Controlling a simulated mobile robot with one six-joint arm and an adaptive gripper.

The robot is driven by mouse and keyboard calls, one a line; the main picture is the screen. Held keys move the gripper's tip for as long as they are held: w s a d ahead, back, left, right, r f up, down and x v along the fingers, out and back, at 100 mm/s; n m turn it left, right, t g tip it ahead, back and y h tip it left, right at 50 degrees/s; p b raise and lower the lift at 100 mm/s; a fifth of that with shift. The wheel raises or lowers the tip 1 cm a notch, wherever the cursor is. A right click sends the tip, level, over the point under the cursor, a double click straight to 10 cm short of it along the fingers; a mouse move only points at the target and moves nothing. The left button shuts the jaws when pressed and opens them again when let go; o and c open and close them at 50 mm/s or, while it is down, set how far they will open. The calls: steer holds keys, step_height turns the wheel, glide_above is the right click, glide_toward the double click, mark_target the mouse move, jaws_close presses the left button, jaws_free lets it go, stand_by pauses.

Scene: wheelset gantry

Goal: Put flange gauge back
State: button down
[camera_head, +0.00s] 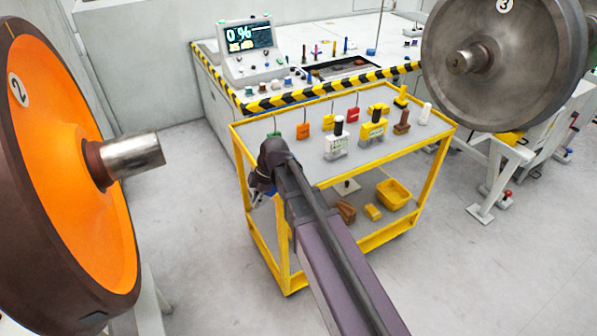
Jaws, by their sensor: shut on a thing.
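My arm reaches from the bottom of the view up to the left side of a yellow-framed cart (375,158). My gripper (261,186) points down at the cart's left edge, partly hidden by my own wrist. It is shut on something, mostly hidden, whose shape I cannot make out. I cannot identify the flange gauge by sight. On the cart's grey top stand several tools: a green one (274,133), an orange one (303,129), a red one (352,114), a white-based one (336,143) and a yellow one with a dark top (374,128).
An orange-faced wheel (70,190) marked 2 fills the left, its axle stub (133,155) jutting toward the cart. A grey wheel (510,60) marked 3 hangs at upper right. A yellow bin (394,194) sits on the lower shelf. A console (250,50) stands behind. Floor left of the cart is clear.

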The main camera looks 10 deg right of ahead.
mark_target(266, 198)
steer(key=shift+w+d+f+n+h, duration=0.15)
steer(key=shift+d+f+n+h, duration=0.25)
steer(key=shift+h, duration=0.7)
steer(key=shift+w+d+f+t+h, duration=0.15)
steer(key=shift+d+h, duration=0.15)
steer(key=shift+h, duration=0.25)
steer(key=shift+w+d+f+t+h, duration=0.15)
steer(key=shift+d+h, duration=0.1)
steer(key=shift+h, duration=0.3)
steer(key=shift+w+d+r+n+t+h, duration=0.15)
steer(key=shift+d+h, duration=0.15)
steer(key=shift+h, duration=0.2)
steer(key=shift+w+d+r+n+t+h, duration=0.15)
steer(key=shift+d+h, duration=0.15)
steer(key=shift+h, duration=0.2)
steer(key=shift+w+d+r+n+t+h, duration=0.15)
steer(key=shift+w+d+r+t+h, duration=0.1)
steer(key=shift+d+h, duration=0.25)
steer(key=shift+w+d+r+n+t+h, duration=0.15)
steer(key=shift+w+d+r+h, duration=0.1)
steer(key=shift+h, duration=0.35)
steer(key=shift+w+d+f, duration=0.1)
steer(key=w+d, duration=0.3)
steer(key=w+d+f+b, duration=0.1)
steer(key=w+d, duration=0.2)
steer(key=w, duration=0.1)
steer(key=w+d, duration=0.3)
steer(key=d, duration=0.1)
steer(key=shift+w+f, duration=0.15)
steer(key=shift+w, duration=0.1)
